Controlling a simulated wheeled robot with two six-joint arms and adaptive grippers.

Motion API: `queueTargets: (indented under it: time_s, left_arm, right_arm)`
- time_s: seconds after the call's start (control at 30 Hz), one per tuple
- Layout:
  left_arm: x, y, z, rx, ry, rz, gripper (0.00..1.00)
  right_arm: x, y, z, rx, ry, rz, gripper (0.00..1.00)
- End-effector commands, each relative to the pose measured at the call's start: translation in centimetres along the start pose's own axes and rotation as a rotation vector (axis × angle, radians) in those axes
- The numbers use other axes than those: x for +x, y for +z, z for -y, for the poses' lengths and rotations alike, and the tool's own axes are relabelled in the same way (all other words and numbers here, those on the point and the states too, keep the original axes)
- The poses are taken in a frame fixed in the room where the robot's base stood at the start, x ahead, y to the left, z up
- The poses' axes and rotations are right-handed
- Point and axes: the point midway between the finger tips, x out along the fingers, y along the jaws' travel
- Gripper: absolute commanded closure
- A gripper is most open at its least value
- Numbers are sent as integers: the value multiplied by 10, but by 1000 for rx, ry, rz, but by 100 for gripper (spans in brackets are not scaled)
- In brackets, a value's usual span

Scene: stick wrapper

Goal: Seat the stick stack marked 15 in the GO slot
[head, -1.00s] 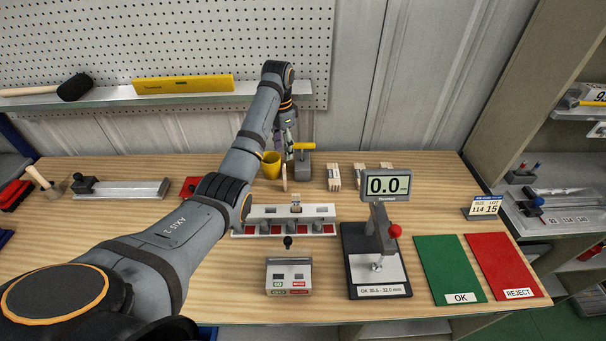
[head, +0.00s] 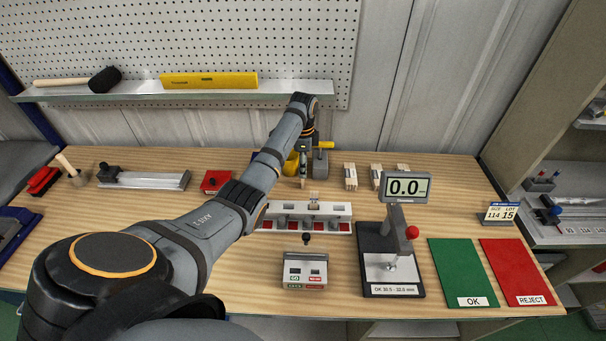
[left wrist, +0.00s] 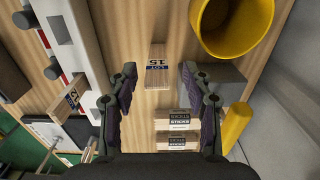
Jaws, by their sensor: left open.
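The stick stack marked 15 (left wrist: 157,66) shows its LOT 15 label in the left wrist view. In the head view it is a small pale piece (head: 303,182) below my left gripper (head: 305,160), beside the yellow cup. In the left wrist view my left gripper (left wrist: 158,72) is open and empty, with one finger on each side of the stack's line; contact is not visible. The small grey block with the green GO label (head: 294,279) and a red label beside it stands at the front of the table. My right gripper is not in view.
A white rack (head: 335,222) holds another stack (head: 314,200). The yellow cup (left wrist: 232,22) is close to my gripper's right in the left wrist view. Several stacks (head: 350,177) stand at the back. The gauge (head: 391,265) reads 0.0. Green and red mats lie at right.

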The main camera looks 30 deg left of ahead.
Motion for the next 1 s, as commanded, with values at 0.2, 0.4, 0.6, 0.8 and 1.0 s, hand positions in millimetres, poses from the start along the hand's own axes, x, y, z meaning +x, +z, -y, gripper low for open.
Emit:
queueTargets:
  time_s: [0.2, 0.4, 0.6, 0.8, 1.0]
  left_arm:
    - [32, 0, -4, 1, 3, 1, 50]
    - [37, 0, -4, 0, 0, 0, 50]
    - [37, 1, -4, 0, 0, 0, 68]
    - [37, 1, -4, 0, 0, 0, 93]
    - [37, 1, -4, 0, 0, 0, 96]
  right_arm:
    - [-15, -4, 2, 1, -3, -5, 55]
    - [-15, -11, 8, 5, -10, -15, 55]
    - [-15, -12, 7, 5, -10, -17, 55]
    - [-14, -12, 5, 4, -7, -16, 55]
    - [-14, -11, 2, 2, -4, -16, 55]
